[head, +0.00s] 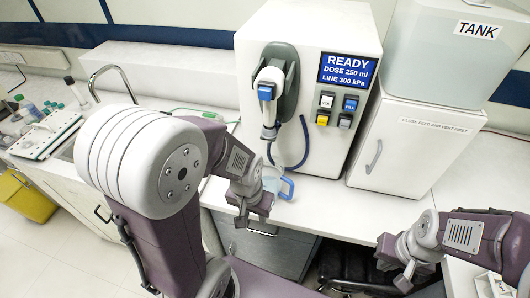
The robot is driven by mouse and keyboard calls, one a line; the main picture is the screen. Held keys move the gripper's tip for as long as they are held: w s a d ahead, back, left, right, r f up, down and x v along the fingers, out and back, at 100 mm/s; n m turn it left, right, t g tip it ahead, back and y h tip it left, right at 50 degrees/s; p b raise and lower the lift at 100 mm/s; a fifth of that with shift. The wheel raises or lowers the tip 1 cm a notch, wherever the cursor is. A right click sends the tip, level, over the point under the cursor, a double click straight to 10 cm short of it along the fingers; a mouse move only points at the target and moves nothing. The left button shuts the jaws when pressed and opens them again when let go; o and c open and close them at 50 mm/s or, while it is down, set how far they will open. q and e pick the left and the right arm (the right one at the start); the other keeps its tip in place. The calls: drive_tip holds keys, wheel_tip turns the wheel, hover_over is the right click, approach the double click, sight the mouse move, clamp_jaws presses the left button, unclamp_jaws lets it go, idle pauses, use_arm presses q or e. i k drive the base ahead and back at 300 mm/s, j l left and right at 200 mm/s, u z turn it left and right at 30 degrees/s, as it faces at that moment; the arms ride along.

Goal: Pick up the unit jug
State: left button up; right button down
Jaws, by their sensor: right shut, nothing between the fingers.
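The unit jug (287,188), pale and clear with a blue handle, stands near the front edge of the white counter below the dispenser's hose. My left gripper (250,213) is just left of the jug and in front of it, pointing down at the counter edge. It hides part of the jug's body. Its fingers are too small and dark to tell whether they are open, or whether they touch the jug. My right gripper (396,268) is low on the right, off the counter's front edge, shut and empty.
The white dispenser (310,30) with a blue READY screen stands behind the jug, a blue hose (303,145) hanging from it. A white cabinet (415,145) carries a tank (450,55). A sink tap (108,72) and tube rack (45,135) are at left.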

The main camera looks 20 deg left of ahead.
sight(273, 177)
drive_tip(key=u, duration=0.75)
drive_tip(key=k+j+u, duration=0.55)
drive_tip(key=i+l, duration=0.05)
drive_tip(key=i, duration=0.05)
